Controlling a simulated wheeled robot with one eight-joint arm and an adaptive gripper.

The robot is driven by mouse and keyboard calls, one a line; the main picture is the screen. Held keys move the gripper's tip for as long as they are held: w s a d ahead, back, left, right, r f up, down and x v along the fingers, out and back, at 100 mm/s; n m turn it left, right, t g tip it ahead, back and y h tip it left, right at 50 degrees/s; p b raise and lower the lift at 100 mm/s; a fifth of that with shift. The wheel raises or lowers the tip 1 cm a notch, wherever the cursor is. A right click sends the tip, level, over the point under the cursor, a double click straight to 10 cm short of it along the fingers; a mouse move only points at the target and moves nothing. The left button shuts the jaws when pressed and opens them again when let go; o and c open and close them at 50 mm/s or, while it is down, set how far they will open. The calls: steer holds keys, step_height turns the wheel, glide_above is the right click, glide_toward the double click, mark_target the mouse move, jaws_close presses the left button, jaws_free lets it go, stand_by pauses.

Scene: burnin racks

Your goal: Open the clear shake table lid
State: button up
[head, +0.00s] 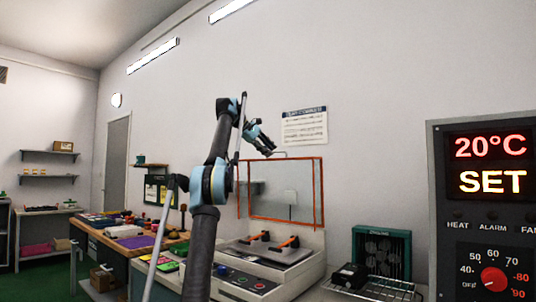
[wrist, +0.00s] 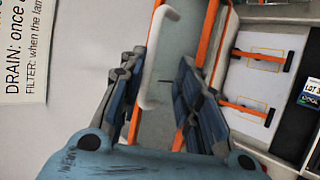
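The clear shake table lid (head: 290,205) has an orange frame and stands raised, near upright, at the back of the shake table (head: 302,266). A white bar handle (wrist: 160,40) runs along the lid's edge in the wrist view. Whether a finger touches the handle or frame, I cannot tell.
Orange-handled clamps (head: 285,243) sit on the shake table deck. A green vented unit (head: 381,250) and a wire rack stand to the right, before a panel (head: 490,200) reading 20°C SET. A cluttered workbench (head: 110,245) is at left. A notice (head: 304,127) hangs behind.

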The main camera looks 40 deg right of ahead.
steer(key=w+a, duration=0.2)
steer(key=a, duration=0.9)
steer(key=shift+w, duration=0.2)
steer(key=shift+a, duration=0.15)
steer(key=s+a+f+t+y, duration=0.2)
steer(key=s+a+f, duration=0.3)
steer(key=a+f, duration=0.65)
steer(key=s+a+f+t+y, duration=0.15)
steer(key=s+a+f, duration=0.45)
steer(key=a+f, duration=0.6)
steer(key=s+a+f+y, duration=0.2)
steer(key=s+a+f, duration=0.5)
steer(key=f, duration=0.6)
steer(key=s+a+f+y, duration=0.2)
steer(key=s+a+f, duration=0.5)
steer(key=f, duration=0.7)
steer(key=s+a+f+m+y, duration=0.1)
steer(key=s+a+f+y, duration=0.1)
steer(key=s+a+f, duration=0.5)
steer(key=s+f+t, duration=0.1)
steer(key=s+f, duration=0.2)
steer(key=f, duration=0.3)
steer(key=shift+s+a+f, duration=0.3)
steer(key=shift+s, duration=0.05)
